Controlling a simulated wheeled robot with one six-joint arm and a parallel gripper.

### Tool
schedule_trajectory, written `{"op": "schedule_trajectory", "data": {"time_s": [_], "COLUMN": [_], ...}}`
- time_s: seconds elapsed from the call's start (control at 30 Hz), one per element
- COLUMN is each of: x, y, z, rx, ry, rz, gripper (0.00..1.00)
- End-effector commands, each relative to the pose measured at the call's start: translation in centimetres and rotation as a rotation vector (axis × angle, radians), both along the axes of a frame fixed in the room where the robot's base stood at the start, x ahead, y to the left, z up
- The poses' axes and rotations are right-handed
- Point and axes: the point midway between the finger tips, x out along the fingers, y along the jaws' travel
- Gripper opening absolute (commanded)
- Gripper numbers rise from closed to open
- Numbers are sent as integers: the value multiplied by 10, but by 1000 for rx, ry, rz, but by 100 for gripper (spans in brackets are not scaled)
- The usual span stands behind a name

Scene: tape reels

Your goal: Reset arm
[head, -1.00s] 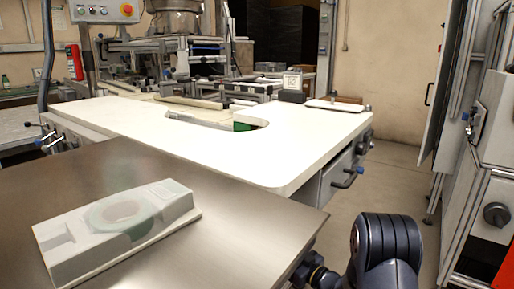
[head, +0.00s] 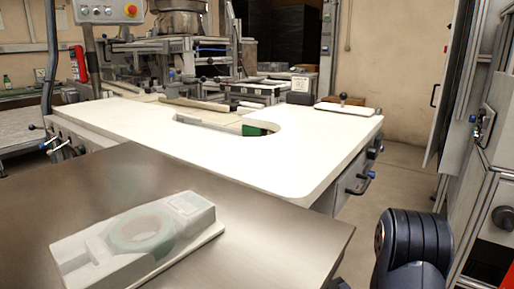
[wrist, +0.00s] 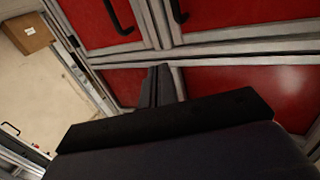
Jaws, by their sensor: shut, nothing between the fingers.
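In the wrist view my gripper (wrist: 158,88) shows as narrow dark fingers pressed together beyond a black bar. It is shut and holds nothing. It points toward red cabinet panels in grey metal frames (wrist: 230,95). In the head view only a dark rounded joint of my arm shows at the lower right, beside the steel table (head: 290,235); the gripper is out of that view. A pale green tape reel (head: 140,228) lies in a white holder (head: 75,262) on the steel table, apart from my arm.
A white worktop (head: 270,165) with a cut-out stands behind the steel table. Grey framed machinery (head: 490,170) rises at the right. Open floor (head: 400,175) lies between them. A cardboard box (wrist: 28,33) shows at the wrist view's upper left.

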Motion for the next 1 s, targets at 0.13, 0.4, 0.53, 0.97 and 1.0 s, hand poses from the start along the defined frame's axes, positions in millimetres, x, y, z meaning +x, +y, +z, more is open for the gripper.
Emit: {"op": "schedule_trajectory", "data": {"time_s": [0.13, 0.4, 0.53, 0.97, 1.0], "x": [-26, -66, -81, -99, -99], "y": [-15, -36, -43, -51, -51], "z": [2, 1, 0, 0, 0], "rx": [1, 0, 0, -1, -1], "ry": [4, 2, 4, 0, 0], "rz": [-18, -15, -14, -9, -9], "gripper": [0, 0, 0, 0, 0]}}
